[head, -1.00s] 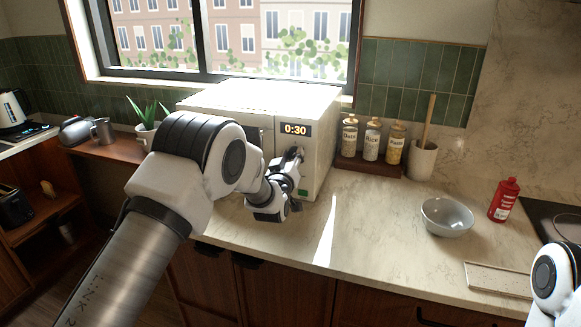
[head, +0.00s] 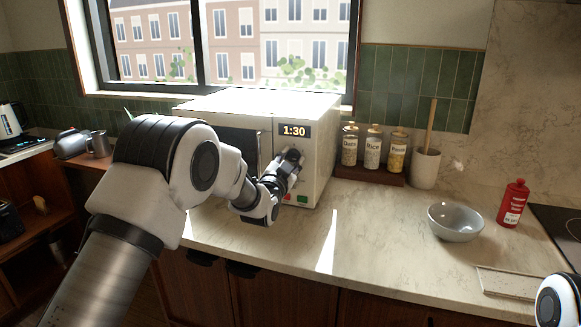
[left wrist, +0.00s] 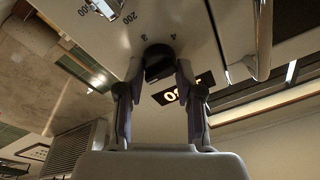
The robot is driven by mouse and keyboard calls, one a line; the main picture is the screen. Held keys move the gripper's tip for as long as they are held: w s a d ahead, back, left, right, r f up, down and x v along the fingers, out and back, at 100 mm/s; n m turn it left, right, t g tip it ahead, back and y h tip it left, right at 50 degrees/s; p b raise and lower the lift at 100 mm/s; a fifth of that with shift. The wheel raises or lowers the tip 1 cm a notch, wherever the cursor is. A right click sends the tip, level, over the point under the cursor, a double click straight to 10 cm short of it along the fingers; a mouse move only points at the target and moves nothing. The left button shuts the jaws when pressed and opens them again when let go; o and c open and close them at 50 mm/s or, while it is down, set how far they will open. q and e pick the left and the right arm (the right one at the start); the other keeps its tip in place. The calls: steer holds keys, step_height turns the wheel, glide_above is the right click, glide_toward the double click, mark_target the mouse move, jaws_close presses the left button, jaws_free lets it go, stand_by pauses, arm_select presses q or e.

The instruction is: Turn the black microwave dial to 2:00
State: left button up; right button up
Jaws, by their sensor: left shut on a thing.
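The white microwave (head: 318,165) stands on the counter below the window. Its display (head: 294,131) reads 1:30 in orange; part of the display (left wrist: 183,92) shows upside down in the left wrist view. My left gripper (head: 287,166) is at the control panel below the display. In the left wrist view, its two fingers (left wrist: 160,76) are closed on opposite sides of the black dial (left wrist: 158,61). The dial (head: 294,154) is partly hidden by the gripper in the head view. Of my right arm only a link shows at the lower right; its gripper is out of view.
A red and a green button (head: 302,199) sit low on the panel. Oats, rice and pasta jars (head: 373,148) and a utensil crock (head: 425,168) stand right of the microwave. A grey bowl (head: 455,222) and red bottle (head: 512,204) are farther right. The counter before the jars is clear.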

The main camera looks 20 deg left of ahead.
arm_select(q)
steer(key=m, duration=0.1)
steer(key=m+b, duration=0.1)
steer(key=m, duration=0.2)
steer(key=shift+f+h+b, duration=0.25)
steer(key=shift+h+b, duration=0.15)
steer(key=shift+m+g+h+b, duration=0.3)
steer(key=shift+m+b, duration=0.25)
steer(key=shift+m, duration=0.75)
steer(key=shift+r, duration=0.1)
steer(key=o, duration=0.9)
steer(key=shift+o, duration=1.3)
steer(key=shift+w+a, duration=0.1)
steer(key=shift+w, duration=0.05)
